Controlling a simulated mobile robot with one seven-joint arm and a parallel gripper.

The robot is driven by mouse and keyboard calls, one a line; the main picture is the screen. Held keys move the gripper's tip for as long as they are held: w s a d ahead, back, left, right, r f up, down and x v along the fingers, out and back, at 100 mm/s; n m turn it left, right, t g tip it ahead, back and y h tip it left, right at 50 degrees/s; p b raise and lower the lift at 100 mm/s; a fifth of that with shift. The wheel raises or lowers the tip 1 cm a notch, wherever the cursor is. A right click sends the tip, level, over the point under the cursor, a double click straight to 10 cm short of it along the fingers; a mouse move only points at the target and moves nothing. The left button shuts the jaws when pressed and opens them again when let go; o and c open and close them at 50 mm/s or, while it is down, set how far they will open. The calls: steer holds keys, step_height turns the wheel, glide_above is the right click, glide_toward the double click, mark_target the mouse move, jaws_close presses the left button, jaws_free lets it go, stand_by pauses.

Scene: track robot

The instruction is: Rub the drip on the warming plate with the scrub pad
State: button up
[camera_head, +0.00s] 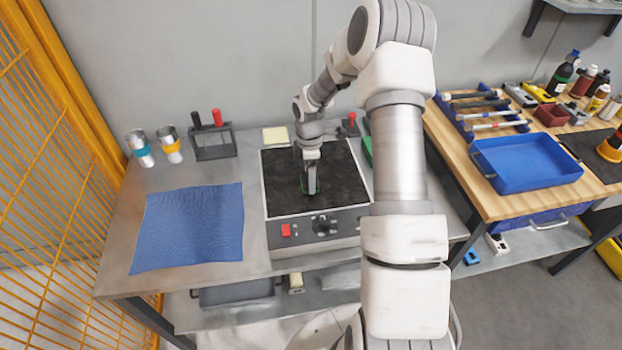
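The warming plate (280,192) has a black top and a front panel with a red switch and a dark knob. It stands on the metal bench. My gripper (310,188) points down over the middle of the black top, with its tips at or just above the surface. The finger opening is too small to make out. I cannot pick out a drip on the plate; my gripper and arm hide part of the top.
A blue cloth (190,225) lies left of the plate. Two metal cups (140,148) and a dark tool rack (212,142) stand behind it. A pale yellow pad (275,134) lies behind the plate. A blue tray (525,162) sits on the wooden bench at right.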

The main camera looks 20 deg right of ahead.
steer(key=shift+w+d+b, duration=0.15)
steer(key=shift+w+d, duration=0.1)
steer(key=shift+w, duration=0.9)
steer(key=shift+w+d+b, duration=0.15)
steer(key=shift+w+d, duration=0.05)
steer(key=shift+w, duration=1)
steer(key=shift+w+d+b, duration=0.15)
steer(key=shift+w+d, duration=0.1)
steer(key=shift+w, duration=0.9)
steer(key=shift+f, duration=0.15)
steer(key=shift+s+a+r, duration=0.1)
steer(key=shift+s+a, duration=0.1)
steer(key=shift+s, duration=0.95)
steer(key=shift+s+a+r, duration=0.1)
steer(key=shift+s+a, duration=0.15)
steer(key=shift+s, duration=0.95)
steer(key=shift+s+a, duration=0.2)
steer(key=shift+s, duration=0.95)
steer(key=shift+s+a+f, duration=0.15)
steer(key=shift+s+a, duration=0.05)
steer(key=shift+s, duration=0.75)
steer(key=shift+s+a+f, duration=0.1)
steer(key=shift+s+a, duration=0.1)
steer(key=shift+s, duration=0.75)
steer(key=shift+r+p, duration=0.1)
steer(key=shift+p, duration=0.2)
steer(key=shift+w+r+p, duration=0.15)
steer(key=shift+r+p, duration=2)
steer(key=shift+r, duration=0.85)
steer(key=shift+r, duration=0.1)
